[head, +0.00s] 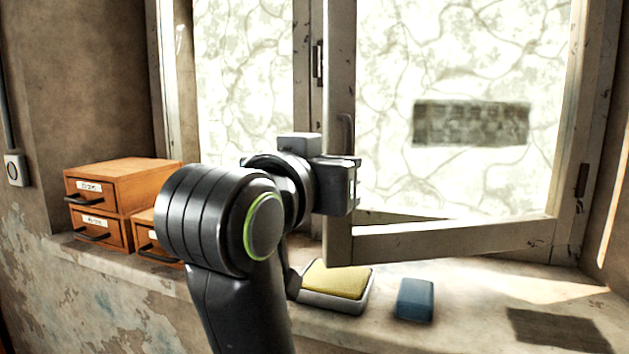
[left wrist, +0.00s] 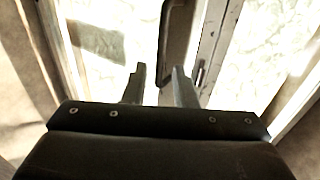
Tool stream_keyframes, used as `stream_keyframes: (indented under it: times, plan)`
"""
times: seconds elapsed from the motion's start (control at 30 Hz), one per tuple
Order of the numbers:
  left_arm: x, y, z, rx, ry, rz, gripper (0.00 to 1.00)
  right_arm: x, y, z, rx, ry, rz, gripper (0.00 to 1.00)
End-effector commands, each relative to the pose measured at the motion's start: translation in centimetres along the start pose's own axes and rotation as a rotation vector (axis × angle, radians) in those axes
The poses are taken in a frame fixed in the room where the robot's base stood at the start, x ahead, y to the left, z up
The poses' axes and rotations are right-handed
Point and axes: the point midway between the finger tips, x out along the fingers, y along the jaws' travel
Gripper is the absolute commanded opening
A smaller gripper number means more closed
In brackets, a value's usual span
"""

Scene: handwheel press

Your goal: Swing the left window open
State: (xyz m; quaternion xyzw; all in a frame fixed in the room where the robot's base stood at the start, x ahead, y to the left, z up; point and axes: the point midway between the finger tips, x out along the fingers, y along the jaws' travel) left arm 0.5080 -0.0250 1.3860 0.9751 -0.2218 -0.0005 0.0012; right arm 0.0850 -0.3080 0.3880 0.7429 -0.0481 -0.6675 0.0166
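The left window (head: 245,90) is a pale pane in a worn frame, behind my arm in the head view, and looks shut. The right window (head: 450,239) stands swung inward, with a curved dark handle (head: 346,133) on its stile. My left gripper (head: 350,183) is in front of that stile, just below the handle; its fingers are hard to make out there. In the left wrist view its fingers (left wrist: 158,88) are apart with nothing between them, and a dark handle (left wrist: 166,45) shows beyond them. Contact cannot be told. My right gripper is out of view.
On the sill stand orange drawer boxes (head: 119,185) at left, a grey tray (head: 333,303) with a yellow pad (head: 337,280), and a blue block (head: 415,299). My arm hides part of the sill.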

Motion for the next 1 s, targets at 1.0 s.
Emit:
stream_keyframes:
  times: [1.0]
  plan:
    - [-3.4,-3.5,4.5,-0.04,-0.077,-0.056,0.0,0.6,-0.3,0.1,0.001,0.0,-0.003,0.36]
